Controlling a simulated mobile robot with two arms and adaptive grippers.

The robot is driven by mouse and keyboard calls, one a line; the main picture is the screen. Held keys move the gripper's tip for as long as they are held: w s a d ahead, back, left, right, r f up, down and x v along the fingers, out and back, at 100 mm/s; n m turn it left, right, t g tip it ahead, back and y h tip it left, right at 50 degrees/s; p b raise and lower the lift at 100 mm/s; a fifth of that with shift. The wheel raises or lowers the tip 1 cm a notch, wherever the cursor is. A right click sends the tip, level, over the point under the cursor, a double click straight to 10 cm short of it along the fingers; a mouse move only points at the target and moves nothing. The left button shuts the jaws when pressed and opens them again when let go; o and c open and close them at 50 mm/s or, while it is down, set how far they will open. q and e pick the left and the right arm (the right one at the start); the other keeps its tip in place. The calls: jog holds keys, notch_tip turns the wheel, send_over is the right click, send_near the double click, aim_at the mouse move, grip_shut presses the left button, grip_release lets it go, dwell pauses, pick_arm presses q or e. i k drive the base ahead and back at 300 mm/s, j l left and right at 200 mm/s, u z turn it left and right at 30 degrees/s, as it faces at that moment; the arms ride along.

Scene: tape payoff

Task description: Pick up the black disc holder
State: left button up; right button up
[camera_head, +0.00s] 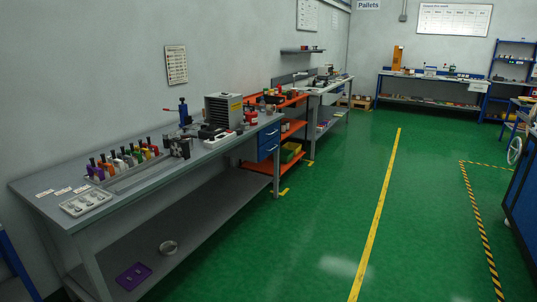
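No thing is clearly recognizable as the black disc holder at this distance. A dark block-like item (180,148) stands on the grey workbench (140,190), right of a row of small colored pieces with black tops (125,158). A black item (210,132) lies farther right, in front of a grey box-shaped unit (223,110). I cannot tell whether either one is the holder. Neither of my grippers is in view.
A light tray (85,202) sits at the bench's near left end. Orange shelving (289,131) stands beyond the bench. The green floor (320,220) to the right is clear.

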aim_at(248, 106)
jog(key=i+z, duration=0.15)
jog(key=i, duration=0.6)
jog(key=i+z, duration=0.1)
jog(key=i, duration=0.65)
jog(key=i+j+z, duration=0.15)
jog(key=i, duration=0.6)
jog(key=i+u, duration=0.1)
jog(key=i, duration=0.4)
jog(key=i+l+u, duration=0.1)
jog(key=i, duration=0.35)
jog(key=i+l+u, duration=0.1)
jog(key=i, duration=0.4)
jog(key=i+l+u, duration=0.1)
jog(key=i, duration=0.35)
